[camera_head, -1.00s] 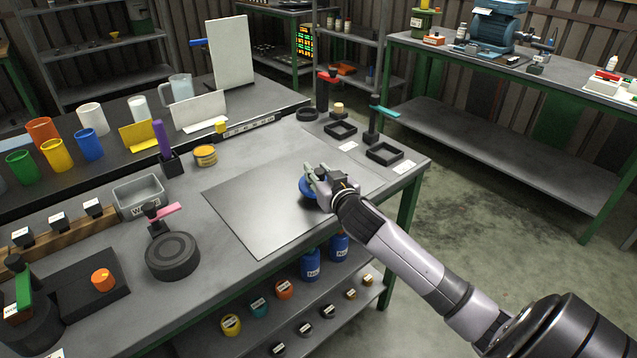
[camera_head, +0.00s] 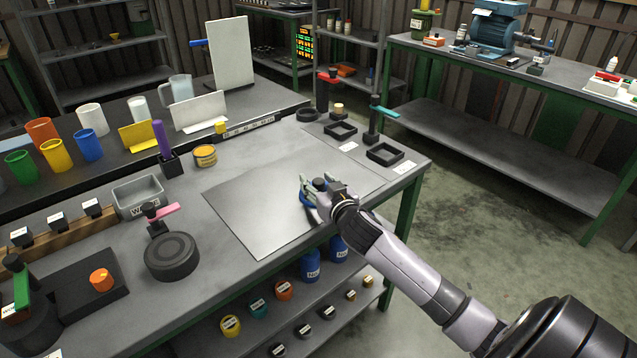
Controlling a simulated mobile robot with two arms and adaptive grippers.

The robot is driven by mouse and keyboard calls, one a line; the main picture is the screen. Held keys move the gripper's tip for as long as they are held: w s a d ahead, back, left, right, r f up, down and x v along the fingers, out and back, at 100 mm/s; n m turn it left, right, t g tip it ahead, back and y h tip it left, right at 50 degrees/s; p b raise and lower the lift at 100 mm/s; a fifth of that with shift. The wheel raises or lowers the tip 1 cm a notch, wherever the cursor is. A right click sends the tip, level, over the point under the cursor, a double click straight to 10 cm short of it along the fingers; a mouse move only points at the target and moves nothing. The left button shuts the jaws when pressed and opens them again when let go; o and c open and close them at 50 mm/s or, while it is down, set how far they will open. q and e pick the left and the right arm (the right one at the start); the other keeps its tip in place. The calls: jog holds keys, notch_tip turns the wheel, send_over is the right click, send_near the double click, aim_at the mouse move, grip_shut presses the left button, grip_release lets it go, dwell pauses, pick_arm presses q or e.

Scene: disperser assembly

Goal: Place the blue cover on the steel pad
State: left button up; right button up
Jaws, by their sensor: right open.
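The blue cover (camera_head: 306,200) lies on the steel pad (camera_head: 256,220), near the pad's right side. My right gripper (camera_head: 309,184) is at the cover with its fingers open, and it hides much of the cover. A dark knob-like part (camera_head: 319,184) shows between the fingers. Whether the fingers touch the cover cannot be told. The left gripper is not in view.
Most of the pad is bare.

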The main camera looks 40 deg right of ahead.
jog(key=shift+r, duration=0.15)
jog(key=v, duration=1.2)
